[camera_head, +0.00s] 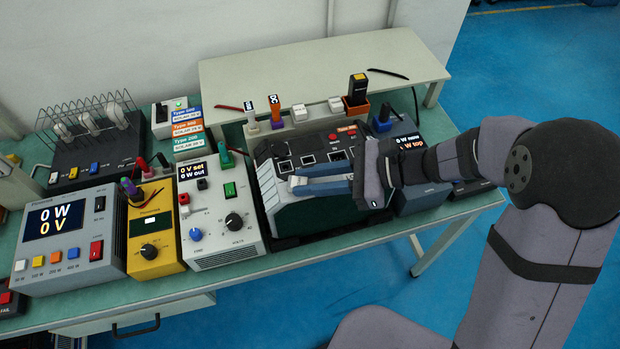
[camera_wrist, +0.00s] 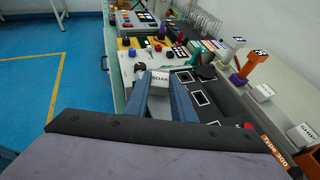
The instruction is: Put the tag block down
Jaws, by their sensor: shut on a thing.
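My gripper (camera_head: 297,183) reaches in from the right, low over the front of the dark rack unit (camera_head: 292,216). In the wrist view my gripper's blue fingers (camera_wrist: 160,92) are shut on a small white tag block (camera_wrist: 160,78) marked SOAK. The block is held upright between the fingertips; in the head view only a bit of pale surface shows there. Whether its underside touches anything is hidden. Two other white tag blocks, one on the left (camera_head: 299,112) and one on the right (camera_head: 335,103), stand on the ledge behind the rack.
Orange (camera_head: 275,108) and blue (camera_head: 383,115) handled plugs and a black-and-orange holder (camera_head: 356,97) stand behind. A white supply (camera_head: 217,210), a yellow meter (camera_head: 154,228) and a grey load box (camera_head: 67,243) stand left.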

